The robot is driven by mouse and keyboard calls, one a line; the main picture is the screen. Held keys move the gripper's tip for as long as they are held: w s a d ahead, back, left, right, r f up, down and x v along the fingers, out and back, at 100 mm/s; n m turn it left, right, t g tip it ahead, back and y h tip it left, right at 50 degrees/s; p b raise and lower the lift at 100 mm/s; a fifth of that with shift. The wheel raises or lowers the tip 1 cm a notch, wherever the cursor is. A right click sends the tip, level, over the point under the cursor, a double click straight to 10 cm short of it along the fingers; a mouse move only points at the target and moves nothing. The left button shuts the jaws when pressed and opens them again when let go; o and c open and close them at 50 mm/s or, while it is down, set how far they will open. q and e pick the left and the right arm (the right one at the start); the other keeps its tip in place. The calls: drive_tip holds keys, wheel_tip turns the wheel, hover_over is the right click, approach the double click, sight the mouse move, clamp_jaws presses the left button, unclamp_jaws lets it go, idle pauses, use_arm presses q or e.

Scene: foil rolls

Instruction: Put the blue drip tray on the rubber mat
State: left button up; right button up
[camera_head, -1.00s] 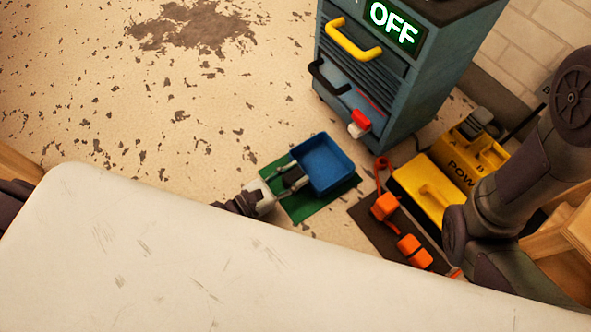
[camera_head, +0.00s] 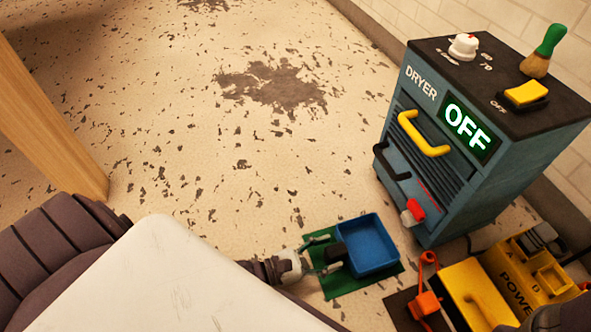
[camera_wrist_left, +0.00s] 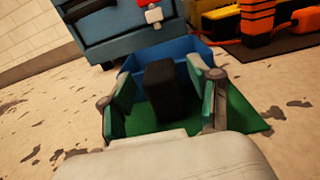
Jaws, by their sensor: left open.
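The blue drip tray (camera_head: 368,240) lies on a green mat (camera_head: 345,286), which I take to be the rubber mat; the mat's edges show around it. My left gripper (camera_head: 328,259) is low at the tray's left side, by its black handle (camera_head: 341,252). In the left wrist view, the open fingers (camera_wrist_left: 163,94) stand on either side of the handle (camera_wrist_left: 166,85), with visible gaps. The tray (camera_wrist_left: 192,48) shows behind the handle. My right gripper is not in view.
A blue-grey dryer (camera_head: 465,190) reading OFF stands behind and right of the tray. A yellow power unit (camera_head: 480,290) and an orange item (camera_head: 425,303) on a dark mat are at the lower right. A pale surface (camera_head: 180,280) fills the lower left. Open floor lies left.

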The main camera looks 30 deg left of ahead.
use_arm(q)
drive_tip(key=p+v, duration=0.3)
drive_tip(key=v, duration=0.6)
drive_tip(key=shift+s+a, duration=0.15)
drive_tip(key=shift+s, duration=0.1)
